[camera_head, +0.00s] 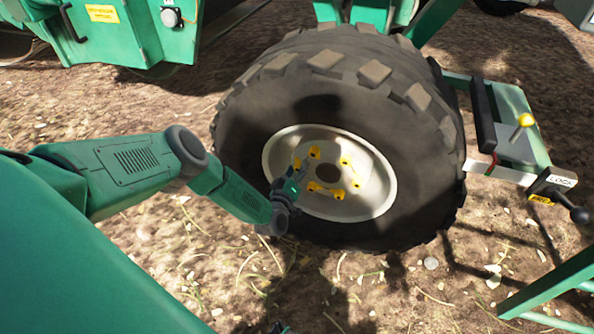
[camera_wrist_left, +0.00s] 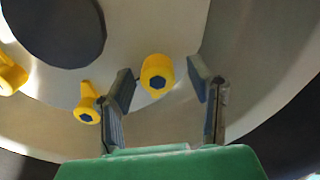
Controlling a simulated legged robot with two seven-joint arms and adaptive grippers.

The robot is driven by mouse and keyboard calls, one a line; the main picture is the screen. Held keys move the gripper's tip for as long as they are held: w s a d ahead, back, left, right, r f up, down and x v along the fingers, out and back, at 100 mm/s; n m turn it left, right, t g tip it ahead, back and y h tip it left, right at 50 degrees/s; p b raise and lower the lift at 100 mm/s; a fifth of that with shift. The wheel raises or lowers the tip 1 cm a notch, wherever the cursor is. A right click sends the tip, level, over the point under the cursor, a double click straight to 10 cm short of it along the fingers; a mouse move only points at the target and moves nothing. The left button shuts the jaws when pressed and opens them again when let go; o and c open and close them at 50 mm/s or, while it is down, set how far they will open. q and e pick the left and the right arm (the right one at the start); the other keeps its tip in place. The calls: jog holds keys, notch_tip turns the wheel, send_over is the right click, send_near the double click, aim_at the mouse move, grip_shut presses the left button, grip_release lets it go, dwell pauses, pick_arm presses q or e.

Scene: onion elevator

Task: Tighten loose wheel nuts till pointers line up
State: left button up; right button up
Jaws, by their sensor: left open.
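The big tyred wheel (camera_head: 325,130) stands upright with a pale rim (camera_head: 375,190). Several yellow nut pointers, such as the top one (camera_head: 314,153), ring its dark hub centre (camera_head: 327,174). My left gripper (camera_head: 299,176) is at the left of the hub, in front of the rim. In the left wrist view its two fingers (camera_wrist_left: 163,82) are apart, with a yellow-capped nut (camera_wrist_left: 158,73) showing between their tips; contact cannot be told. A second yellow nut (camera_wrist_left: 87,108) with a pointer sits left of the fingers. Another yellow piece (camera_wrist_left: 10,75) is at the left edge.
Right of the wheel is a frame with a yellow-knobbed lever (camera_head: 525,121) and a black-knobbed handle (camera_head: 578,214) beside a "LOCK" label (camera_head: 562,181). A green machine (camera_head: 130,35) stands behind at left. Straw-strewn ground (camera_head: 190,255) lies open below the wheel.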

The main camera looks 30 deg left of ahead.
pick_arm(q)
grip_shut()
jog(key=shift+m, duration=0.3)
jog(key=m, duration=0.5)
jog(key=shift+d, duration=0.1)
jog(key=m, duration=0.5)
dwell(0.4)
grip_release()
